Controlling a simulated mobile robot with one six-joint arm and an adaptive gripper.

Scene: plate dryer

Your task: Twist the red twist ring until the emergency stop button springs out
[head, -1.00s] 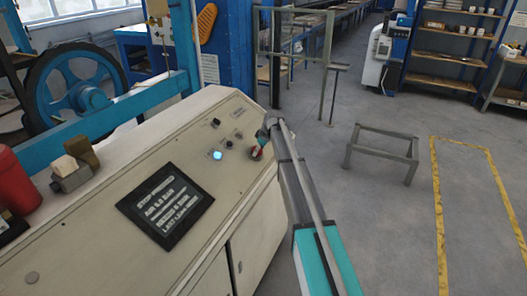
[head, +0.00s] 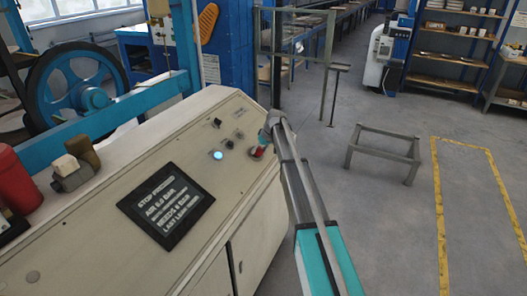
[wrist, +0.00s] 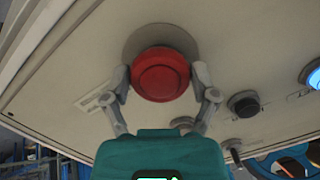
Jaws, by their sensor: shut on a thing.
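The red twist ring of the emergency stop button (wrist: 160,75) is round and fills the upper middle of the wrist view, in front of a grey disc on the cream panel. In the head view the red button (head: 259,152) is small and partly hidden by my arm. My gripper (wrist: 162,84) has one grey finger on each side of the red ring and is shut on it. In the head view my gripper (head: 264,140) is at the right end of the panel, its fingers too small to make out. I cannot tell whether the button is in or out.
A lit blue-white button (head: 218,155) and black knobs (head: 217,123) sit left of the red button on the sloped cream panel (head: 110,180). A black display (head: 166,206) lies nearer. A red canister (head: 18,180) stands at the left. A low grey frame (head: 385,145) stands on open floor.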

